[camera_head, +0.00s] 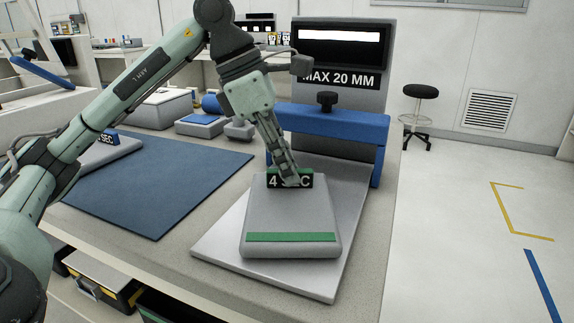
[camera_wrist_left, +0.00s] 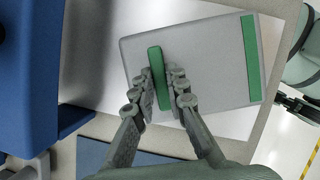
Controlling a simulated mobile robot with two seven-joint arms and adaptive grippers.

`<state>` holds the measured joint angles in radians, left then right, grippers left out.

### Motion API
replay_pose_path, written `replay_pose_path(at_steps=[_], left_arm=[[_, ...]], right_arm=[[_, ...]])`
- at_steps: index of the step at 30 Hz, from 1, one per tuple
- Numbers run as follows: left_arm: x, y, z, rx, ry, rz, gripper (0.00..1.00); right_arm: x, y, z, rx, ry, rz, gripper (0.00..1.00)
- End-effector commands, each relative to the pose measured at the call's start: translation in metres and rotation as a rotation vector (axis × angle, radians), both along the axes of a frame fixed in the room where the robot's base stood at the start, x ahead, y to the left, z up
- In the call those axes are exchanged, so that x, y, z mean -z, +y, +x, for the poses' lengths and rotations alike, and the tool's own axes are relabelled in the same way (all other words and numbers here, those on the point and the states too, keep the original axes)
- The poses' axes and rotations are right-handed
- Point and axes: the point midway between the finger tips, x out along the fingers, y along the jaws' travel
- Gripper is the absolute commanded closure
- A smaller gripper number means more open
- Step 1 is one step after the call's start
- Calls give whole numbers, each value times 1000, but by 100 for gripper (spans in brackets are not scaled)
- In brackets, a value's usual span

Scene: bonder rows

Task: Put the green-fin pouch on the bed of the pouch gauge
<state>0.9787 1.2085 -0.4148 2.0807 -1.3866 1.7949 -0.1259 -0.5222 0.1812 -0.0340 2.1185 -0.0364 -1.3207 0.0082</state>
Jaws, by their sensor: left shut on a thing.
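The green-fin pouch (camera_head: 290,218) is a grey slab with a green strip across its near end and an upright green fin (camera_head: 305,173) marked "4 SEC" at its far end. It lies flat over the grey bed (camera_head: 222,246) of the pouch gauge (camera_head: 338,122); I cannot tell if a small gap remains beneath. My left gripper (camera_head: 289,180) is shut on the fin, which shows between its fingers in the left wrist view (camera_wrist_left: 158,72). A dark end of my right arm (camera_wrist_left: 297,105) shows at that view's right edge; its jaws are unclear.
The gauge's blue bridge (camera_head: 335,124) and tall grey back stand just beyond the pouch. A blue mat (camera_head: 160,185) lies to the left, with another pouch (camera_head: 108,151) carrying a blue fin. Small grey and blue blocks (camera_head: 200,124) stand behind the mat.

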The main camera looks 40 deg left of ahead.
Motion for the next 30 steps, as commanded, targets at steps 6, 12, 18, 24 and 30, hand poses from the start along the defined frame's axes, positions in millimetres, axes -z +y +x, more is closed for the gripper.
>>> replay_pose_path(at_steps=[6,12,18,24,30], left_arm=[[3,0,0,0,1,-1,86],[3,0,0,0,1,0,66],[2,0,0,0,1,0,66],[-9,3,-1,-2,-2,0,66],[-48,15,-10,-2,-4,-1,66]], right_arm=[[-5,0,1,0,-5,-1,100],[-5,0,0,1,-4,-1,100],[-4,0,0,1,-3,-1,100],[-2,0,1,-1,-4,0,100],[13,1,1,-2,8,9,100]])
